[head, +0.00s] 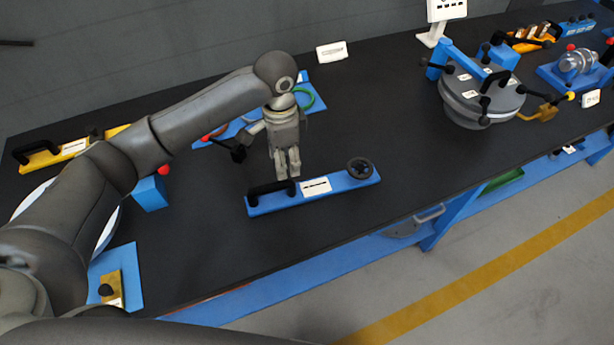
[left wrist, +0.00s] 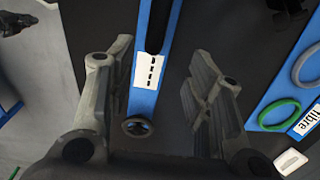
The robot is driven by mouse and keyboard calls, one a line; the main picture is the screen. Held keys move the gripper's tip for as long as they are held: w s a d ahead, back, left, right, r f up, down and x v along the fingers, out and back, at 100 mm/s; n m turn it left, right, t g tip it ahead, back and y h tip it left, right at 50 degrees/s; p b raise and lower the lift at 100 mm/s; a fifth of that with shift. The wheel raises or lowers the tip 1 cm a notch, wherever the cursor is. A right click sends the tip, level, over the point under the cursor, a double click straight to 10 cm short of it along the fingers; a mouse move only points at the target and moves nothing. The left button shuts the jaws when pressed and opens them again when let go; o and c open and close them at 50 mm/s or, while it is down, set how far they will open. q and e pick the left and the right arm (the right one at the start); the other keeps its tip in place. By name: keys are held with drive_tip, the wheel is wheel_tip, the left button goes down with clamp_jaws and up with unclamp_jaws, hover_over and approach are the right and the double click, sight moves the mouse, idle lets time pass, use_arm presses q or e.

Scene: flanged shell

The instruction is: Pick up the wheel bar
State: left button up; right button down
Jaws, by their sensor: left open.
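The wheel bar (head: 345,183) is a blue bar lying on the black bench top, near its front edge. It has a black handle at its left end, a white label in the middle and a small black handwheel at its right end. My left gripper (head: 288,172) points down just behind and above the bar in the head view. In the left wrist view, my left gripper (left wrist: 161,58) is open, and the bar (left wrist: 143,101) shows between its two fingers, apart from them. The handle is partly cut off at the top there. My right gripper is not in view.
A blue panel with coloured rings (head: 312,92) lies behind my left gripper. A yellow bar (head: 40,160) lies at the left. A round grey flanged shell (head: 462,103) stands at the right with blue clamps. Bare bench top lies right of the wheel bar.

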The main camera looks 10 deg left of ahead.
sight(284, 182)
use_arm(q)
drive_tip(key=f, duration=0.1)
drive_tip(key=s+f, duration=0.1)
drive_tip(key=f, duration=0.1)
drive_tip(key=shift+s+f, duration=0.15)
drive_tip(key=shift+s, duration=0.1)
drive_tip(key=shift+w+f, duration=0.1)
drive_tip(key=shift+f, duration=0.2)
drive_tip(key=shift+w+f+p, duration=0.15)
drive_tip(key=shift+f+p, duration=0.2)
drive_tip(key=shift+f, duration=0.05)
wheel_tip(284, 182, down, 4)
drive_tip(key=shift+a+r+p, duration=0.1)
drive_tip(key=shift+r+p, duration=0.15)
drive_tip(key=shift+p, duration=0.3)
drive_tip(key=shift+f, duration=0.55)
drive_tip(key=c, duration=0.9)
clamp_jaws()
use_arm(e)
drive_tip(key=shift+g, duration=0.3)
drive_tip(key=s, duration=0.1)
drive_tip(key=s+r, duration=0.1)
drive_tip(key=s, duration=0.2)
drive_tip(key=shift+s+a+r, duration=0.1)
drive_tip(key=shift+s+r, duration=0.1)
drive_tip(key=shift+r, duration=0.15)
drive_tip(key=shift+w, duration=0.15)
